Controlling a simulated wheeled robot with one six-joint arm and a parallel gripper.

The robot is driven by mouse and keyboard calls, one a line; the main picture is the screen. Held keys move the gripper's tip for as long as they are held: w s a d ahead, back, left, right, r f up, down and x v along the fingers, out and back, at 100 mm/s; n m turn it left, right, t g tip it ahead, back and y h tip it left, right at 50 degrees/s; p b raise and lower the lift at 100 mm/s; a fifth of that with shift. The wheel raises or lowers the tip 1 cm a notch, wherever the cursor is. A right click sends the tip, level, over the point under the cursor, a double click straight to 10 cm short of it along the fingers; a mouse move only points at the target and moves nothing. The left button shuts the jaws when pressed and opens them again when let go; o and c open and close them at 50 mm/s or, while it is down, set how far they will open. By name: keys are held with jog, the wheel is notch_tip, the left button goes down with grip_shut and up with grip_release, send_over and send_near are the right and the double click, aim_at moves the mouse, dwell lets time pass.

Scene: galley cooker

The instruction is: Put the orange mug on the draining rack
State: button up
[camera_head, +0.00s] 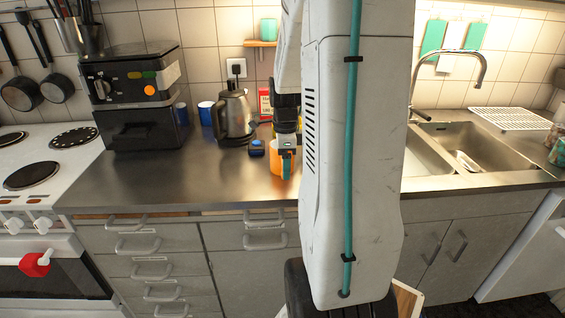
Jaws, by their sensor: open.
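The orange mug (277,163) stands on the steel counter, left of my white arm, which hides its right side. My gripper (287,165) points down at the mug, with a teal-tipped finger in front of its side. The jaws are open, but the far finger is hidden, so I cannot tell whether they straddle the wall or touch it. The white wire draining rack (513,118) lies at the far right of the counter, beyond the sink, and the part in view is empty.
A small blue object (257,148) sits just left of the mug. A kettle (234,117), a blue mug (206,113) and a coffee machine (140,95) stand further left. The sink (470,150) with its tall tap (480,65) lies right of my arm. Jars (559,140) crowd the far right edge.

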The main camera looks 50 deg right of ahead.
notch_tip(320, 180, down, 2)
jog(key=shift+f, duration=0.1)
jog(key=c, duration=1.4)
